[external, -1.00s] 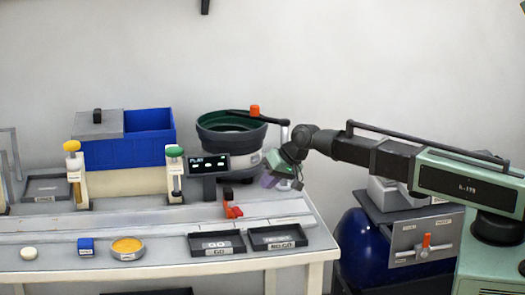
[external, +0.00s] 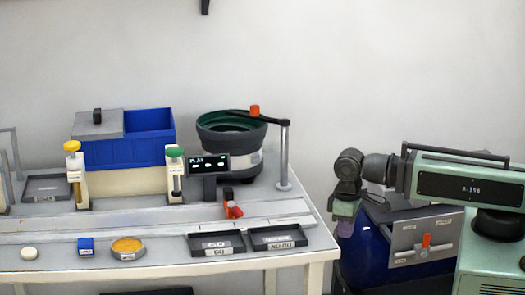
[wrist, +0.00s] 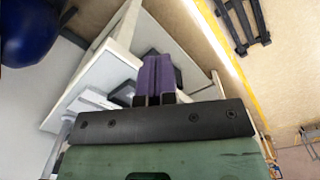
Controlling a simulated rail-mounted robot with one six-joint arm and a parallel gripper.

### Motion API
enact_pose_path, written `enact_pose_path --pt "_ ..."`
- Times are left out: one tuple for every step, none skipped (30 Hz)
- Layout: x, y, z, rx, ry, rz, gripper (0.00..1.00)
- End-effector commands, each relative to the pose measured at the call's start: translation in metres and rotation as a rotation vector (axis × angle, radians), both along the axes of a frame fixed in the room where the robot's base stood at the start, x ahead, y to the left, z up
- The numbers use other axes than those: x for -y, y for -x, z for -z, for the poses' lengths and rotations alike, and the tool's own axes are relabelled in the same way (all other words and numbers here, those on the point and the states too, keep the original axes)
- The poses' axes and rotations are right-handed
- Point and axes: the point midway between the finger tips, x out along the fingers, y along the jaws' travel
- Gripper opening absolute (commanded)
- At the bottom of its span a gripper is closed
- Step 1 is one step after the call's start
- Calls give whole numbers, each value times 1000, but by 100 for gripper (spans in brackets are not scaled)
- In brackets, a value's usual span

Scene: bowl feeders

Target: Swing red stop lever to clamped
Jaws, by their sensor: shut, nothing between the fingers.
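A red lever (external: 233,210) with a black part above it sits on the bench rail, below the small display. Its exact setting is too small to tell. My gripper (external: 343,231) hangs pointing down just off the right end of the bench, well to the right of the red lever and apart from it. In the wrist view its purple fingers (wrist: 156,78) are together with nothing held. The red lever cannot be made out in the wrist view.
The bowl feeder (external: 231,135) has an orange-knobbed arm on a post (external: 284,160). Two black trays (external: 215,244) lie at the front right of the bench. A grey panel with an orange handle (external: 426,241) and a blue rounded body (external: 362,258) stand near my arm.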

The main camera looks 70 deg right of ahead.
Motion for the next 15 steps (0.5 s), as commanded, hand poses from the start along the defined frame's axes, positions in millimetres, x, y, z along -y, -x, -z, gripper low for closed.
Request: enact_pose_path --pt "-7 -2 -1 1 0 -17 0" --pt "-9 -3 -1 2 -1 -20 0" --pt "-9 -3 -1 2 -1 -21 0" --pt "-9 -3 -1 2 -1 -20 0" --pt "-8 -4 -1 3 -1 -19 0" --pt "-8 -4 -1 3 -2 -18 0" --pt "-8 -4 -1 3 -2 -17 0" --pt "-6 -4 -1 3 -2 -12 0" --pt "0 -4 -3 4 -2 2 0" --pt "6 -7 -6 4 -2 18 0" --pt "16 -13 -9 4 -3 41 0" --pt "34 -30 -13 6 -8 81 0" --pt "50 -49 -17 9 -20 114 0" --pt "69 -72 -22 18 -39 134 0" --pt "98 -106 -28 42 -72 118 0"
